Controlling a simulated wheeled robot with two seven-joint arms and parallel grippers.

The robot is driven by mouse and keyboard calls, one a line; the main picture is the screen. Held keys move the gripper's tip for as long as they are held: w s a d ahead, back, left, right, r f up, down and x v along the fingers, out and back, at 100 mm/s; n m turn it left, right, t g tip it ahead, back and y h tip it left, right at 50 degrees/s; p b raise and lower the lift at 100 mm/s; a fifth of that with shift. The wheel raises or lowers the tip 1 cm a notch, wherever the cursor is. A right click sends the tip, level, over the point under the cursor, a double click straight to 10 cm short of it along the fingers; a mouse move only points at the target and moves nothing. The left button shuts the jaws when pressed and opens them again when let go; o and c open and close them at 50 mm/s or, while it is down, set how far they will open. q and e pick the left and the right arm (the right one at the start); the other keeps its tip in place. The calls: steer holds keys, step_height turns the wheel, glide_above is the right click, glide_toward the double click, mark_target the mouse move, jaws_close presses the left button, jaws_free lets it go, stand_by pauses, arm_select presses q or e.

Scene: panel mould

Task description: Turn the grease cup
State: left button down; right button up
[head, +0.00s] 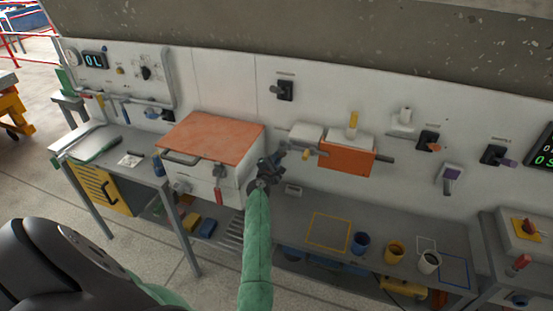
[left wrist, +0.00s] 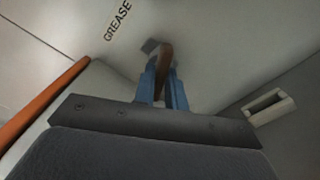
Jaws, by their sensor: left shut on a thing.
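The grease cup (left wrist: 165,60) shows in the left wrist view as a brown piece on the pale wall panel, beside the printed word GREASE. My left gripper also shows there (left wrist: 163,88), its two blue fingers shut on the brown piece from both sides. In the head view my left gripper (head: 268,172) reaches the wall just right of the orange-topped white cabinet. The gripper covers the grease cup in the head view, so its turn angle cannot be told there. My right gripper is not in view.
The orange-topped cabinet (head: 212,140) stands close on the left of the gripper. An orange box (head: 346,157) with a bar is on the wall to the right. Below, the grey bench holds a blue cup (head: 360,243), a yellow cup (head: 395,251) and a white cup (head: 429,262).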

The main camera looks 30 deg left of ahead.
arm_select(q)
steer(key=shift+f, duration=0.1)
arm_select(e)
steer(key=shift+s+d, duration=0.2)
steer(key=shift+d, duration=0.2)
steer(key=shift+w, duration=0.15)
arm_select(q)
steer(key=c, duration=1.4)
jaws_free()
steer(key=shift+c, duration=0.2)
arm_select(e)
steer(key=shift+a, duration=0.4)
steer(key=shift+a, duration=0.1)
arm_select(q)
steer(key=p+v, duration=0.1)
steer(key=v, duration=0.6)
steer(key=shift+s, duration=0.4)
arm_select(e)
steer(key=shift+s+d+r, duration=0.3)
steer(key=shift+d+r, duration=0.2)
arm_select(q)
steer(key=shift+d, duration=0.1)
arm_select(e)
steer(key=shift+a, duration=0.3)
